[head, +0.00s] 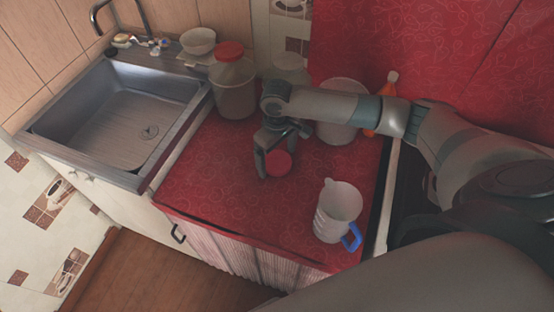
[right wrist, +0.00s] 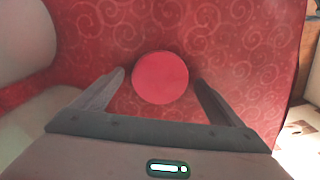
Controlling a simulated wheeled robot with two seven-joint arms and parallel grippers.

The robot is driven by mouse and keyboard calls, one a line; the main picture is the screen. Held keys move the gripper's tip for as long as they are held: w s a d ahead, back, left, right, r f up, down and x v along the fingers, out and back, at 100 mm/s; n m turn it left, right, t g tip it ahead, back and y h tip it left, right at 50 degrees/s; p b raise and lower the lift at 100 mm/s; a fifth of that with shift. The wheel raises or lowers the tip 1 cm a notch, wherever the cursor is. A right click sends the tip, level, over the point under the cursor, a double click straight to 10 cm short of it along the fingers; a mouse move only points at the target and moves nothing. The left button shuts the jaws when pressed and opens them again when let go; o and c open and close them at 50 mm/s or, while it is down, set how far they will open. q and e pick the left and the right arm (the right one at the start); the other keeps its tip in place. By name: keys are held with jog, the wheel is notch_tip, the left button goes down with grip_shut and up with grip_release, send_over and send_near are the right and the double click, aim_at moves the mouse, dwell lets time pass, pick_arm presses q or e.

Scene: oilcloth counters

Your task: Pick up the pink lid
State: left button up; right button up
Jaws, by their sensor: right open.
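The pink lid (head: 278,162) is a small round disc, red-pink in these pictures, on the red patterned oilcloth counter (head: 215,185). In the right wrist view the lid (right wrist: 160,78) lies just ahead of and between the two fingers. My right gripper (head: 275,172) is open over the lid, with one finger to its left in the head view. In the right wrist view the fingers of the gripper (right wrist: 160,80) stand on either side of the lid with small gaps. My left gripper is not in view.
A white jug with a blue handle (head: 339,208) stands at the front right. A jar with a red lid (head: 232,88), a white bucket (head: 340,126) and an orange bottle (head: 387,100) stand behind. A metal sink (head: 118,120) is at left. The front counter is clear left of the jug.

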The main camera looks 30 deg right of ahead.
aim_at(277, 161)
jog(key=shift+f, duration=0.15)
dwell(0.3)
jog(key=c, duration=1.1)
jog(key=shift+r, duration=0.2)
jog(key=shift+r+b, duration=0.3)
jog(key=shift+r, duration=0.35)
notch_tip(277, 161, up, 3)
jog(key=shift+f+b, duration=0.2)
jog(key=shift+b, duration=0.2)
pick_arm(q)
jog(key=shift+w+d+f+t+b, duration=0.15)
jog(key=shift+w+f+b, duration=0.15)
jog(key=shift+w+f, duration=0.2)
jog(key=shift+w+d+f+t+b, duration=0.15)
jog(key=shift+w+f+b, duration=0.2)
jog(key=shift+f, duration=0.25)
pick_arm(e)
jog(key=s+a+r, duration=0.3)
jog(key=s+r, duration=0.3)
jog(key=s, duration=0.5)
jog(key=shift+a+r, duration=0.3)
jog(key=shift+r, duration=0.1)
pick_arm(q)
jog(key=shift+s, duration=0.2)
